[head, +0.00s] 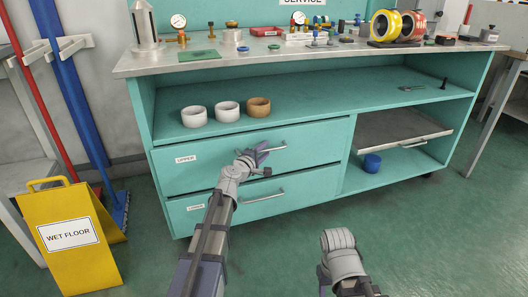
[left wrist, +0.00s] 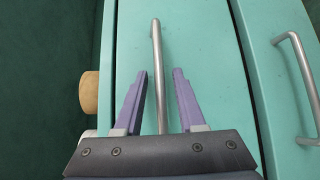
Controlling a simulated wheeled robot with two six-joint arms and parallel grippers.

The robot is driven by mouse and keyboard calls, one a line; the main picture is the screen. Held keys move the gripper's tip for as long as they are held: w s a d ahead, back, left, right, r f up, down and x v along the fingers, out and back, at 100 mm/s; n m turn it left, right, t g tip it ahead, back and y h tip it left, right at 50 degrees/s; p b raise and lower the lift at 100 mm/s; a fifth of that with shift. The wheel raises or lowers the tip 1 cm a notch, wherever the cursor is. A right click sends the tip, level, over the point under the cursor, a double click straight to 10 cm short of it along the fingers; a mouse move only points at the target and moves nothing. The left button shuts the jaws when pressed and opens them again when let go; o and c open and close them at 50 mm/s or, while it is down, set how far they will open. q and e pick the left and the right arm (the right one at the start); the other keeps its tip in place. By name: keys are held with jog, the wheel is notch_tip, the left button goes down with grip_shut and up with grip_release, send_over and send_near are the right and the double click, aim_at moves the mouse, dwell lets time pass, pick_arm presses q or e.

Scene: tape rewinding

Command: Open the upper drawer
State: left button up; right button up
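The upper drawer (head: 315,140) is a teal front in the workbench, marked UPPER, and looks closed and flush. Its silver bar handle (head: 275,149) is partly hidden by my gripper. My left gripper (head: 261,155) is at this handle. In the left wrist view, the purple fingers of my left gripper (left wrist: 160,95) are apart, with the upper drawer's handle (left wrist: 156,60) running between them. A gap shows on both sides of the bar. My right arm shows at the lower right of the head view, but its gripper cannot be made out.
The lower drawer (head: 310,190) and its handle (head: 265,196) are just below. Several rings, one a brown ring (head: 259,107), stand on the shelf above. A yellow wet floor sign (head: 70,240) stands at left. The floor before the drawers is open.

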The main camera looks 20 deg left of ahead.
pick_arm(q)
grip_shut()
dwell(1.2)
